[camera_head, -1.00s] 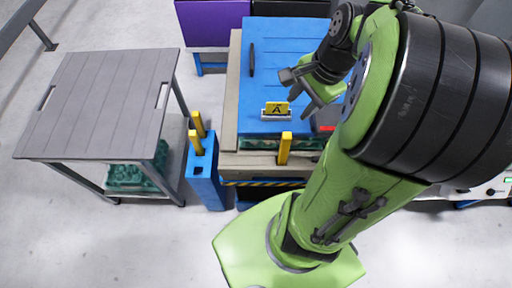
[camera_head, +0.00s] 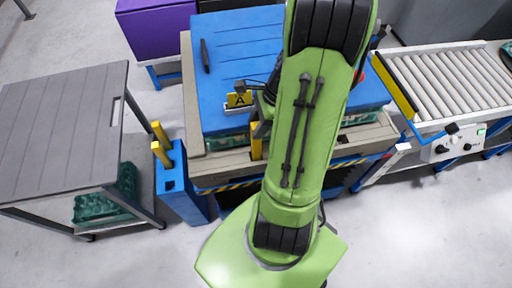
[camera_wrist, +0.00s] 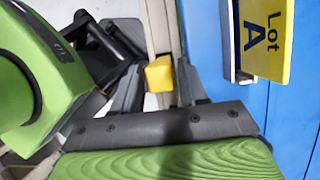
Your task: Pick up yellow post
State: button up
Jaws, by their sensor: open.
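A yellow post (camera_head: 256,141) stands upright at the front edge of the platform, partly hidden by my arm in the head view. In the wrist view the post's yellow end (camera_wrist: 159,75) shows between the two fingers of my gripper (camera_wrist: 158,66). The gripper is open, with a gap visible beside the post; I cannot tell how far down the fingers reach. In the head view my arm hides most of the gripper.
A yellow "Lot A" sign (camera_head: 239,99) stands on the blue lid (camera_head: 235,60), close to the gripper; it also shows in the wrist view (camera_wrist: 265,35). A grey table (camera_head: 65,125) is at left, a roller conveyor (camera_head: 450,85) at right. The floor in front is clear.

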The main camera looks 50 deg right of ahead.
aim_at(256, 146)
jog(key=x, duration=0.3)
jog(key=shift+d, duration=0.1)
jog(key=shift+r, duration=0.1)
grip_shut()
